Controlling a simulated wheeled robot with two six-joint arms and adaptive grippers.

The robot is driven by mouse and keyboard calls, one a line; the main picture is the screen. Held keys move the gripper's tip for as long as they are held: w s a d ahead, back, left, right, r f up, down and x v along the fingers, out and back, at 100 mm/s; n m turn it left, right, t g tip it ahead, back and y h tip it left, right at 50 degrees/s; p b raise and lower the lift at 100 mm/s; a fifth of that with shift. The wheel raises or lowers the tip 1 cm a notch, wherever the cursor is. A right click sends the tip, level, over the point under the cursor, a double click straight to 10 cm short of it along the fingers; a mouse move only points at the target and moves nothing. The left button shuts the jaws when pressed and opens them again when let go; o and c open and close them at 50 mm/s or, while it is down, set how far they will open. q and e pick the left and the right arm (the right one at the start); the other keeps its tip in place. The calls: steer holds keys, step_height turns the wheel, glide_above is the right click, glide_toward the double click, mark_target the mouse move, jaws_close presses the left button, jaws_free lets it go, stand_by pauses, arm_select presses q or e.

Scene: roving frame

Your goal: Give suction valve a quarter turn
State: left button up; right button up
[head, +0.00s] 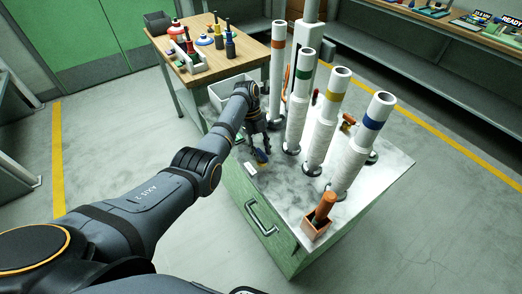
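My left gripper (258,143) reaches in from the left over the near left part of the marble-topped cart (285,190). It points down, and its fingers look spread apart. A small blue and yellow item (261,156) lies or stands just below the fingertips; I cannot tell whether they touch. Four white upright pipes stand on the cart, with an orange band (278,44), a green band (303,74), a yellow band (334,96) and a blue band (373,123). I cannot make out which part is the suction valve. My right gripper is not in view.
An orange-brown handle (325,206) stands in a copper-coloured box (315,228) at the cart's near corner. A wooden table (205,68) with tools is at the back. Floor right of the cart is clear.

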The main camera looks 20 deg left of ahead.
arm_select(q)
steer(key=shift+r, duration=0.1)
steer(key=v, duration=1.1)
steer(key=shift+r, duration=0.4)
steer(key=shift+w+a, duration=0.1)
